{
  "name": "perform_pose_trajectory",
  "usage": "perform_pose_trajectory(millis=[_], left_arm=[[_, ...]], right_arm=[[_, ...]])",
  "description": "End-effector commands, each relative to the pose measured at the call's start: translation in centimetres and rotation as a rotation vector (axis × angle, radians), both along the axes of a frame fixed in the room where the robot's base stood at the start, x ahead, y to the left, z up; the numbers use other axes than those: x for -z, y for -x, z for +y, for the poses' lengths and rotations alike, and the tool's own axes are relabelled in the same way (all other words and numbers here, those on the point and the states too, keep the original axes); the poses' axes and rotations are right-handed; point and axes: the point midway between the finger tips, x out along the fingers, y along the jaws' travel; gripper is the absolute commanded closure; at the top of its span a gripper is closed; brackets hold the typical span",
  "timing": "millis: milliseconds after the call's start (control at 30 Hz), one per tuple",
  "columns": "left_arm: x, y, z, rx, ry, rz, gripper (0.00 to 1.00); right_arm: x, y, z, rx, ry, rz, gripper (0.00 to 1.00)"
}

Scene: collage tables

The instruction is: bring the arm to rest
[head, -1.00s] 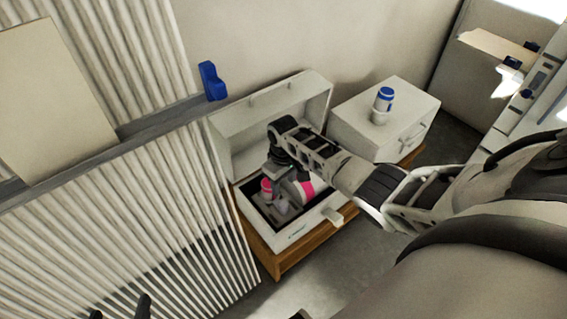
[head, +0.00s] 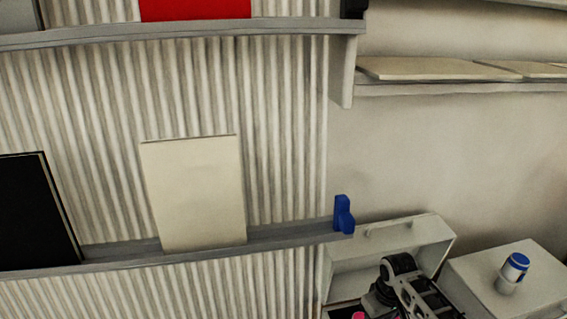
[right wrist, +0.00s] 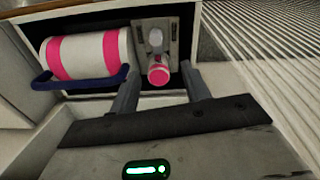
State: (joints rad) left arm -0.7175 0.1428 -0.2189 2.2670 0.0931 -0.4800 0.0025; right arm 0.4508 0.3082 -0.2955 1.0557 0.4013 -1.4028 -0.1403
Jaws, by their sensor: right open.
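My right arm shows at the bottom right of the head view, with its wrist over an open white case (head: 388,248); its fingertips are cut off or hidden there. In the right wrist view, my right gripper (right wrist: 158,82) is open, its two fingers apart and pointing into the case. A small bottle with a pink cap (right wrist: 158,74) stands or lies between the fingertips; I cannot tell whether they touch it. A white cylinder with pink bands (right wrist: 84,54) lies to the left of it, with a blue handle-like strip (right wrist: 75,78) near it. My left gripper is not in view.
A white box (head: 535,285) with a blue-capped bottle (head: 513,268) on it stands right of the case. A wall shelf (head: 285,238) holds a pale panel (head: 195,195), a black panel (head: 35,210) and a blue object (head: 343,214). Another shelf (head: 460,88) is at upper right.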

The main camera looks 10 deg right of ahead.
Motion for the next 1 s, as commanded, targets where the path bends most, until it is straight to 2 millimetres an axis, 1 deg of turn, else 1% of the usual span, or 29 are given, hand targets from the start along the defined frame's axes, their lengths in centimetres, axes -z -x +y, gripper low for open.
perform_pose_trajectory(millis=[33,67,133,167,200,233,267,300,333,367,400,433,500,600,700,800,1000], left_arm=[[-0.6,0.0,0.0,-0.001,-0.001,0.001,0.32],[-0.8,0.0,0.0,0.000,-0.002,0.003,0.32],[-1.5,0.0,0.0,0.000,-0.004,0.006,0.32],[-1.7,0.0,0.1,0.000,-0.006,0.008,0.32],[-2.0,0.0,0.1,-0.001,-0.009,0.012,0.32],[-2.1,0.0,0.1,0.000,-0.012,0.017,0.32],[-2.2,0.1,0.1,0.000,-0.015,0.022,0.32],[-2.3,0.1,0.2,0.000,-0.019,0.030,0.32],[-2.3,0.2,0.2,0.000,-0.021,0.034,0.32],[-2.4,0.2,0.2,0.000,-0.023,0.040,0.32],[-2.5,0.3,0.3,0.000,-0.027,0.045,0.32],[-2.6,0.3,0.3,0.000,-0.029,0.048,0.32],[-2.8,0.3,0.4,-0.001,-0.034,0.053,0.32],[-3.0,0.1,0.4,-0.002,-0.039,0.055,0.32],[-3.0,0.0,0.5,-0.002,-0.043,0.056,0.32],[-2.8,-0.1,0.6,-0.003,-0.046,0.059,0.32],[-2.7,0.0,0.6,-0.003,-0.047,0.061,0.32]], right_arm=[[0.5,1.1,1.1,-0.015,-0.009,-0.023,0.53],[0.7,1.6,1.9,-0.025,-0.015,-0.050,0.53],[1.1,3.3,4.0,-0.049,-0.038,-0.133,0.53],[1.1,4.2,5.1,-0.059,-0.052,-0.174,0.53],[0.9,5.5,6.6,-0.068,-0.074,-0.236,0.53],[0.5,6.5,7.6,-0.072,-0.092,-0.283,0.53],[-0.1,7.5,8.7,-0.074,-0.111,-0.331,0.53],[-1.1,8.8,10.0,-0.073,-0.138,-0.393,0.53],[-2.0,9.8,10.9,-0.070,-0.158,-0.440,0.53],[-3.0,10.8,11.7,-0.065,-0.178,-0.488,0.53],[-4.6,12.0,12.6,-0.054,-0.205,-0.548,0.53],[-5.8,12.9,13.2,-0.047,-0.222,-0.591,0.53],[-8.9,14.6,14.1,-0.023,-0.259,-0.686,0.53],[-12.7,16.4,14.8,0.008,-0.294,-0.790,0.53],[-15.2,17.4,14.9,0.029,-0.313,-0.858,0.53],[-16.4,17.8,15.0,0.040,-0.322,-0.890,0.53],[-16.5,17.8,15.0,0.040,-0.323,-0.896,0.53]])
